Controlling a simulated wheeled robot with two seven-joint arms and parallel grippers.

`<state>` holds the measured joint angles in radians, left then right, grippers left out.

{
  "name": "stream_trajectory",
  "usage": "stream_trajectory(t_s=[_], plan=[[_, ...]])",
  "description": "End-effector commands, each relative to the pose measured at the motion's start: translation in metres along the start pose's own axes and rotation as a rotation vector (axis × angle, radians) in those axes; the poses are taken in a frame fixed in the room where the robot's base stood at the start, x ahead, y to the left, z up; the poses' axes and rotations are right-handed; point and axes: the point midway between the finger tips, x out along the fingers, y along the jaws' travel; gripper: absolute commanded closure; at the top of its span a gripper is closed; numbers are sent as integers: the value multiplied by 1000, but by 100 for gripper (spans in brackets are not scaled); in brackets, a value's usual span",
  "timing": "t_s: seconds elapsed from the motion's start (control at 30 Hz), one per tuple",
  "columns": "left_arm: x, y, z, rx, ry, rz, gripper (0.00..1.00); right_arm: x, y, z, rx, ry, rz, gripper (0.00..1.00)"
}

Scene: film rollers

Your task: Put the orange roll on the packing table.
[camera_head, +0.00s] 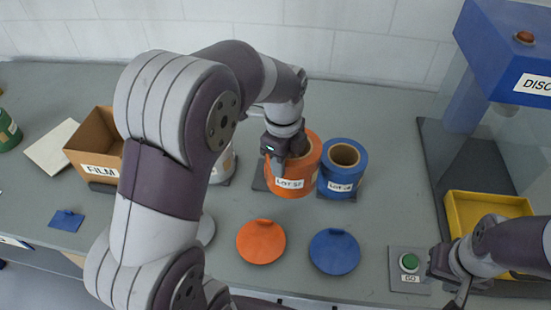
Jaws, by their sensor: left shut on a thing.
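The orange roll (297,185), labelled "LOT 37", stands upright at the back middle of the grey table (390,215). My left gripper (287,160) comes down on its left side from above and is shut on its wall. A dark pad (259,178) shows at the roll's left; I cannot tell whether the roll rests on it or is slightly raised. My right gripper (450,283) is at the lower right, beside the green button, with no roll near it. Its fingers are partly cut off and their opening is unclear.
A blue roll (341,176) stands close to the orange roll's right. A white roll is mostly behind my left arm. Orange (261,242) and blue (334,251) discs lie in front. A cardboard box (92,139), yellow tray (470,196), green button (409,262) and blue machine (500,60) surround them.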

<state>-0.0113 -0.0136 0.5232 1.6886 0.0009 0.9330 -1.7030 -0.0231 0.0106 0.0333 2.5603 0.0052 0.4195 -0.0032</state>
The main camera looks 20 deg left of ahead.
Motion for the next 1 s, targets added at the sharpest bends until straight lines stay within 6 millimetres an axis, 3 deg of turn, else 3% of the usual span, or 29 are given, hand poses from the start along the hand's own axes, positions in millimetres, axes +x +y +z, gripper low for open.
stream_trajectory(t_s=[0.2, 0.4, 0.63, 0.8, 1.0], plan=[[29, -29, 44, -6, 0, -1, 100, -8, 0, -1, 0, 0, 0, 66], [50, -48, 72, -4, -1, -2, 100, -13, 0, -2, 0, 0, 0, 66], [62, -56, 83, -4, -1, -2, 100, -14, 0, -2, 0, 0, 0, 66], [89, -55, 83, -4, 0, 0, 100, -18, 0, -2, 0, 0, 0, 66], [100, -56, 83, -4, -1, -4, 100, -18, 0, -2, 0, 0, 0, 66]])
